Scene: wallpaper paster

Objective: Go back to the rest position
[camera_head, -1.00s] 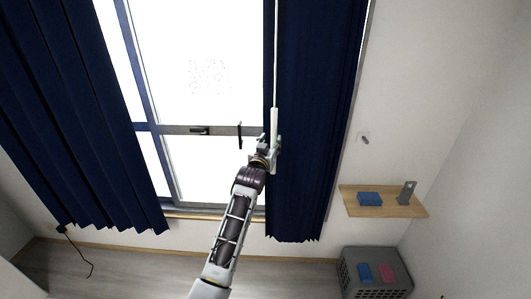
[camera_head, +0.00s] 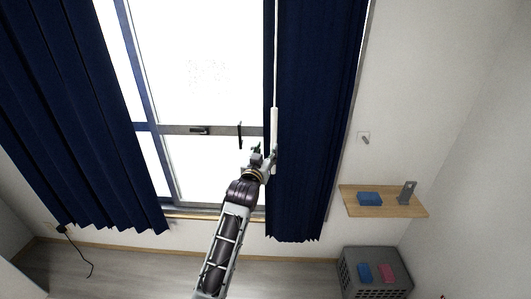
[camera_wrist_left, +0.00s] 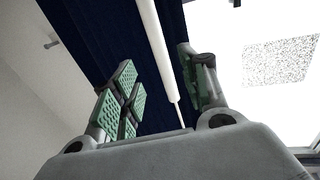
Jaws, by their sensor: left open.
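My left gripper (camera_head: 263,156) is in front of the window and the right blue curtain (camera_head: 310,120). It is beside the lower end of a white hanging rod (camera_head: 275,130). In the left wrist view the gripper (camera_wrist_left: 157,62) is open, with green pads on its fingers. The white rod (camera_wrist_left: 153,35) shows between the fingers there, and nothing is clamped. I cannot tell whether the rod touches a finger. My right gripper is not in view.
A left blue curtain (camera_head: 75,110) hangs beside the window (camera_head: 200,65). At the right are a wooden wall shelf (camera_head: 385,208) with a blue block (camera_head: 369,199) and a grey crate (camera_head: 372,256) with blue and pink items. The floor (camera_head: 130,268) at lower left looks mostly clear.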

